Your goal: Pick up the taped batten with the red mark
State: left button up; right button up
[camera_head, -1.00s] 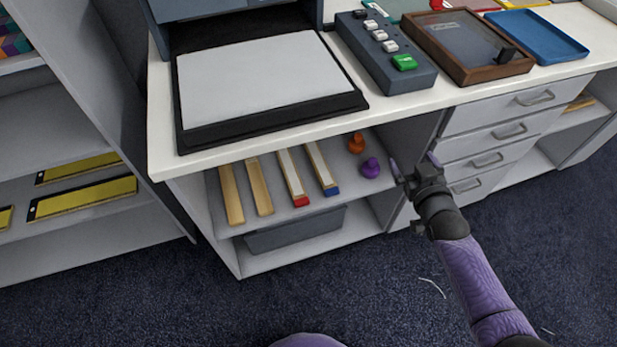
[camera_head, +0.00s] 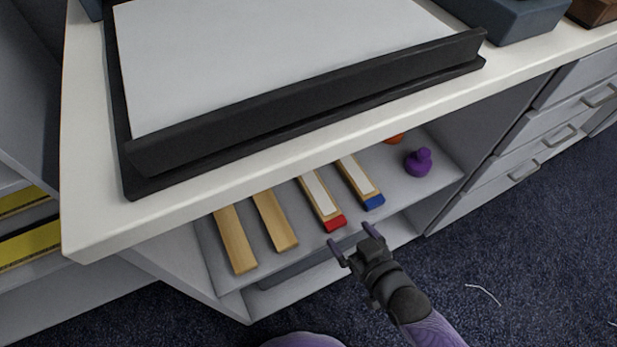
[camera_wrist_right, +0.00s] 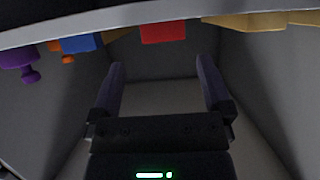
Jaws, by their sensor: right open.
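The taped batten with the red mark (camera_head: 321,200) lies on the open shelf under the counter, a wooden strip with a white top and a red near end. Its red end also shows in the right wrist view (camera_wrist_right: 163,31), above and between the fingers. A similar batten with a blue end (camera_head: 360,182) lies just right of it. My right gripper (camera_head: 352,236) is open and empty, just in front of the shelf edge, close to the red end and apart from it. Its fingers also show in the wrist view (camera_wrist_right: 161,72). My left gripper is in neither view.
Two plain wooden battens (camera_head: 274,219) lie left on the same shelf. A purple knobbed piece (camera_head: 418,162) and an orange one (camera_head: 394,139) stand at the right. The counter (camera_head: 90,215) overhangs the shelf. A grey bin (camera_head: 300,262) sits below.

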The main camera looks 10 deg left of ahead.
aim_at(334, 219)
jog(key=b+x, duration=0.4)
jog(key=x, duration=0.2)
jog(key=shift+s+a+f, duration=0.2)
jog(key=shift+w+r, duration=0.1)
jog(key=shift+w, duration=0.05)
jog(key=shift+r, duration=0.15)
jog(key=c, duration=1.2)
grip_shut()
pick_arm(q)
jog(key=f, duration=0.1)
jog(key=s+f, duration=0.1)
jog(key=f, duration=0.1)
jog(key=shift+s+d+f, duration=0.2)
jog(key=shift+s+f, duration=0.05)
